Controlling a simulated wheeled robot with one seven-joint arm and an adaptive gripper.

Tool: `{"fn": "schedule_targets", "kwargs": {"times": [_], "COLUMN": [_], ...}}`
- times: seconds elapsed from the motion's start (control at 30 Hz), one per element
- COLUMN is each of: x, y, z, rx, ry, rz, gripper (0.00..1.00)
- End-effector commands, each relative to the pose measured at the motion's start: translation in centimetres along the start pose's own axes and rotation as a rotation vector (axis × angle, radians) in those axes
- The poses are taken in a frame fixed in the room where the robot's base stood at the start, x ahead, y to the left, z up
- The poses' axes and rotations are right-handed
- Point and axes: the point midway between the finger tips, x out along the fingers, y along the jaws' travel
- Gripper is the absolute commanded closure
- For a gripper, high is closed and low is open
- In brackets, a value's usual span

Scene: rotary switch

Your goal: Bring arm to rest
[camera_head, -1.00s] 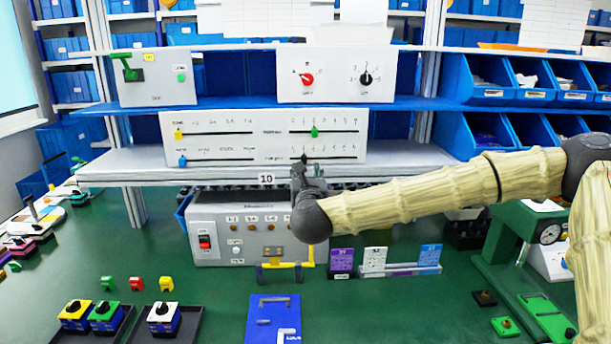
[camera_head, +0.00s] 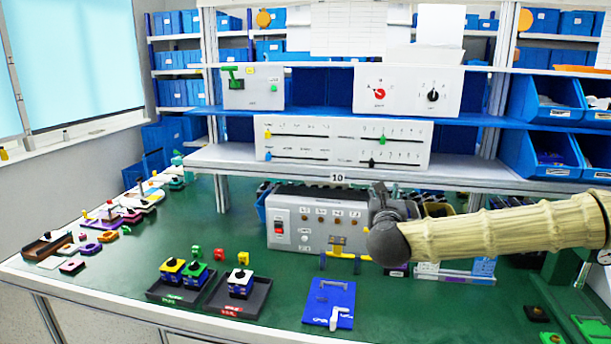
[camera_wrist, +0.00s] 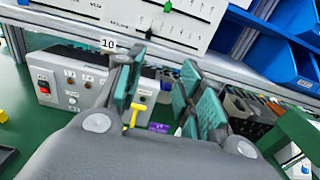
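My gripper (camera_wrist: 160,98) is open and empty in the wrist view, its two green-padded fingers apart. In the head view my gripper (camera_head: 383,195) is at the end of my outstretched beige arm, in front of the lower shelf edge, and its fingers are mostly hidden behind the wrist. The panel with rotary switches (camera_head: 407,90) stands on the upper shelf, with a red knob (camera_head: 379,93) and a black knob (camera_head: 433,95). The gripper is below that panel and apart from it.
A slider panel (camera_head: 343,143) stands on the lower shelf. A grey control box (camera_head: 318,222) sits on the green table (camera_head: 225,235) behind my gripper. Trays with switch blocks (camera_head: 238,296) and a blue plate (camera_head: 329,304) lie in front. Blue bins (camera_head: 545,98) are at right.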

Motion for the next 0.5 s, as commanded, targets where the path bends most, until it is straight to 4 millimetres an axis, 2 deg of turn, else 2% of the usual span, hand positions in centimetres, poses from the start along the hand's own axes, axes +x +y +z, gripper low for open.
{"fn": "schedule_targets", "kwargs": {"times": [0.27, 0.5], "x": [-1.0, -2.6], "y": [2.5, 4.8], "z": [-4.4, -9.7], "rx": [-0.148, -0.327], "ry": [0.047, 0.099], "rz": [0.067, 0.151], "gripper": [0.62, 0.62]}}
